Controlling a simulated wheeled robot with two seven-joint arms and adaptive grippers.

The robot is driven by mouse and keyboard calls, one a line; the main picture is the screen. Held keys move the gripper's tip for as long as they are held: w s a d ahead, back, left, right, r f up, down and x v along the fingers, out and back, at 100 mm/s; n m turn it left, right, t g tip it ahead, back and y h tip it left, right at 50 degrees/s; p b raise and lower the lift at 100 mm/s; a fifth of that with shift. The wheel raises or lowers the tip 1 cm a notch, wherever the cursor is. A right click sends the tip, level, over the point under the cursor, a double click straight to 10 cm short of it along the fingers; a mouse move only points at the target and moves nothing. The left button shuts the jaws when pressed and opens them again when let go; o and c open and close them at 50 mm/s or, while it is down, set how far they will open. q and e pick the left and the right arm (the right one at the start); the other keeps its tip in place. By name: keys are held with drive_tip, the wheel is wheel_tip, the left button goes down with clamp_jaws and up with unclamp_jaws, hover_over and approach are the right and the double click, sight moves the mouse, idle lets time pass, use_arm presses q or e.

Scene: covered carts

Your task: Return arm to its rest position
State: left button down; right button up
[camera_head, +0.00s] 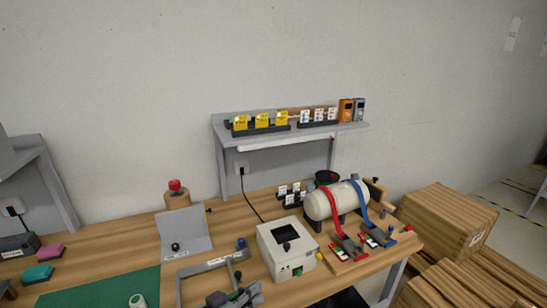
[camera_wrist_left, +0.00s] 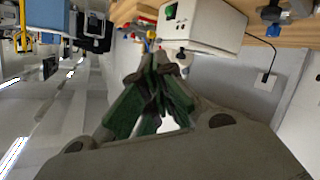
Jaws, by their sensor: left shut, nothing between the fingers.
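The fingers are apart from the white box (camera_head: 287,247), which stands to the right in the head view and also shows above the fingers in the left wrist view (camera_wrist_left: 210,22). My right gripper is not in view.
A white tank with red and blue straps (camera_head: 322,204) sits at the table's right. A shelf (camera_head: 352,127) stands behind. Wooden crates (camera_head: 450,222) are at right. The green mat (camera_head: 90,290) is at left.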

use_arm(q)
drive_tip(key=s+a+f+n+g+y, duration=0.1)
drive_tip(key=s+a+f+g+y, duration=0.4)
drive_tip(key=a+f, duration=0.35)
drive_tip(key=s+a+f+g+y, duration=0.2)
drive_tip(key=s+a+f+y, duration=0.3)
drive_tip(key=s+a+f, duration=0.3)
wheel_tip(320, 180, down, 29)
drive_tip(key=s+g+p, duration=0.1)
drive_tip(key=s+p, duration=0.2)
drive_tip(key=s+a+f+p, duration=0.1)
drive_tip(key=s+a+f, duration=0.1)
drive_tip(key=s+f, duration=0.6)
drive_tip(key=s+a+f+g+p, duration=0.1)
drive_tip(key=s+a+f+p, duration=0.1)
drive_tip(key=s+f, duration=0.5)
drive_tip(key=shift+s+a+f+g, duration=0.3)
drive_tip(key=shift+s+a+f, duration=0.1)
drive_tip(key=shift+s, duration=2.8)
drive_tip(key=shift+d, duration=0.1)
drive_tip(key=shift+w+m, duration=0.15)
drive_tip(key=shift+m, duration=0.15)
